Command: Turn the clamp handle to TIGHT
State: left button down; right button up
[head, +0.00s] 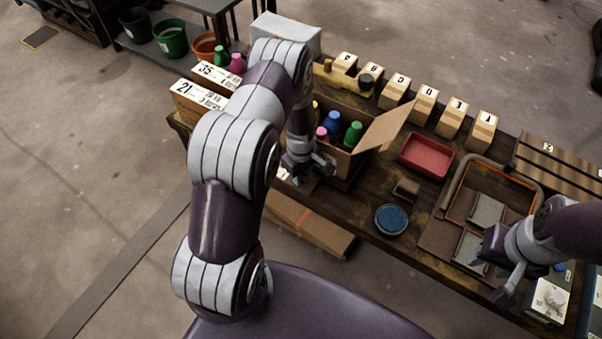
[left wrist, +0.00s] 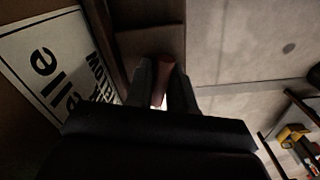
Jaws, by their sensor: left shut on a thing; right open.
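My left gripper (head: 309,172) is low at the table's near edge, in front of the open cardboard box. In the left wrist view its two dark fingers (left wrist: 162,88) are shut on a dark red, bar-like handle (left wrist: 163,78). This may be the clamp handle, but the view is too dark and close to be sure. No TIGHT mark is readable. A white label with large black print (left wrist: 52,68) lies left of the fingers. The handle is hidden in the head view. My right gripper (head: 490,279) is open above the right part of the table.
The cardboard box (head: 345,165) holds several coloured bottles, with one flap raised. A red tray (head: 427,154), a blue round dish (head: 391,219) and lettered wooden blocks (head: 424,103) stand to its right. A dial box (head: 549,300) is near my right gripper.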

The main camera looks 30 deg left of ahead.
pick_arm(q)
jog(key=m, duration=0.8)
jog(key=shift+w+m+b, duration=0.1)
jog(key=shift+m+b, duration=0.3)
jog(key=m, duration=0.4)
jog(key=shift+m, duration=1.8)
jog(key=shift+m, duration=0.3)
jog(key=c, duration=1)
grip_release()
jog(key=shift+c, duration=0.2)
jog(key=shift+r, duration=0.1)
